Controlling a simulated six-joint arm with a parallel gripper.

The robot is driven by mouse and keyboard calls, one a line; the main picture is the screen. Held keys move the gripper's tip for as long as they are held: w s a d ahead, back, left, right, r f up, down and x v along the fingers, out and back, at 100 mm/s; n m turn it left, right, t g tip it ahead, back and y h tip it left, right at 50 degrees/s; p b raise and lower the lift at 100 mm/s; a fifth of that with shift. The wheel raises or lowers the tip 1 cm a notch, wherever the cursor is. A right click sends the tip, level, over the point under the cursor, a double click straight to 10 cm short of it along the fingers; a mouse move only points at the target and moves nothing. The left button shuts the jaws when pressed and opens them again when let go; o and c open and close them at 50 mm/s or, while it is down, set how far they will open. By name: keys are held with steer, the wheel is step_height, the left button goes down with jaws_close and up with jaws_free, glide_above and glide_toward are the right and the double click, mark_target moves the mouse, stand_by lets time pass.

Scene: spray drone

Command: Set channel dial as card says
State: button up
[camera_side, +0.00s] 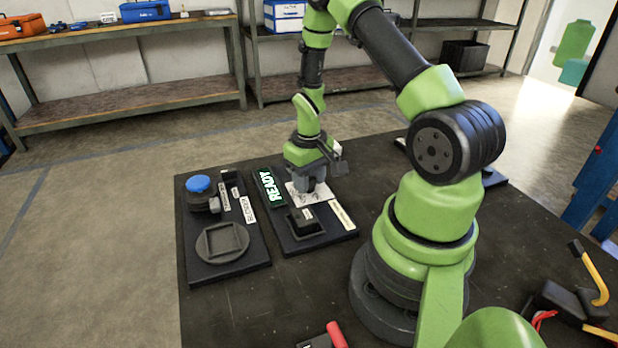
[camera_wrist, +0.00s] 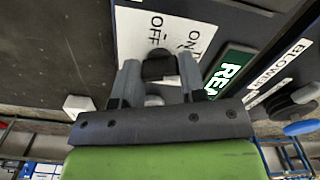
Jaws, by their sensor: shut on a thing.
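My gripper (camera_side: 312,186) points down over a white plate (camera_side: 296,198) on the right-hand black panel. In the wrist view its two grey fingers (camera_wrist: 160,78) are shut on a black knob (camera_wrist: 158,66). The knob stands on the white plate (camera_wrist: 135,35), which reads OFF and ON beside it. The fingers hide the knob in the side view, and its exact pointing is unclear. A lit green READY sign (camera_side: 268,187) stands beside the plate; it also shows in the wrist view (camera_wrist: 231,70). No readable channel card shows.
The left panel carries a blue-topped knob (camera_side: 199,184), a BLOWER label (camera_side: 248,210) and a round grey dish with a square frame (camera_side: 222,243). A black square box (camera_side: 304,224) and a white label (camera_side: 342,215) sit in front of my gripper. The front-left table is mostly clear.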

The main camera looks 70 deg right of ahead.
steer(key=shift+m, duration=2)
steer(key=o, duration=0.9)
steer(key=shift+r, duration=0.15)
step_height(320, 180, up, 10)
steer(key=shift+f, duration=0.15)
